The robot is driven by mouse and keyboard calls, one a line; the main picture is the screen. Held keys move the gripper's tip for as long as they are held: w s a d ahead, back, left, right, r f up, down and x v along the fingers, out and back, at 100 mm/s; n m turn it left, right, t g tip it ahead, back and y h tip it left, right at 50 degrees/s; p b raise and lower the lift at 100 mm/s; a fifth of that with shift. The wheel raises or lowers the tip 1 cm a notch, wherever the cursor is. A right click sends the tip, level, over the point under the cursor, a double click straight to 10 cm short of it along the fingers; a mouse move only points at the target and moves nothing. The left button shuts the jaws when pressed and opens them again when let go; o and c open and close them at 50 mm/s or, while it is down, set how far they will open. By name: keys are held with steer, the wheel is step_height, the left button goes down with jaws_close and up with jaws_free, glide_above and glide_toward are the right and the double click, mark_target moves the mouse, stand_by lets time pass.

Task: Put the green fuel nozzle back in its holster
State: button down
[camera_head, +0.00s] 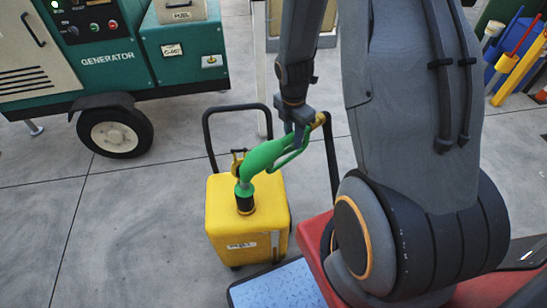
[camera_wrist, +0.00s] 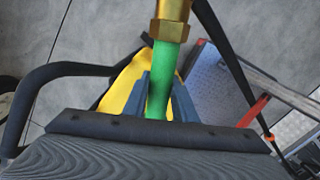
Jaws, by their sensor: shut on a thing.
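The green fuel nozzle (camera_head: 265,156) is in my gripper (camera_head: 298,132), above the yellow tank (camera_head: 222,207). Its spout end points down at the black filler neck (camera_head: 245,203) on the tank's top. I cannot tell whether the tip is inside the neck. In the wrist view the green nozzle grip (camera_wrist: 162,85) lies between my gripper's two blue-grey fingers (camera_wrist: 163,100), with a brass fitting (camera_wrist: 172,22) at its end. My gripper is shut on it. I cannot make out a holster in either view.
A black handle (camera_head: 210,140) arches behind the tank. A teal generator (camera_head: 105,57) on wheels stands back left. A black hose (camera_head: 331,165) hangs right of my gripper. Colored posts (camera_head: 505,68) stand at the upper right. The concrete floor at left is clear.

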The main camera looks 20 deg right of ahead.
steer(key=shift+r+p, duration=5.6)
steer(key=shift+r, duration=0.3)
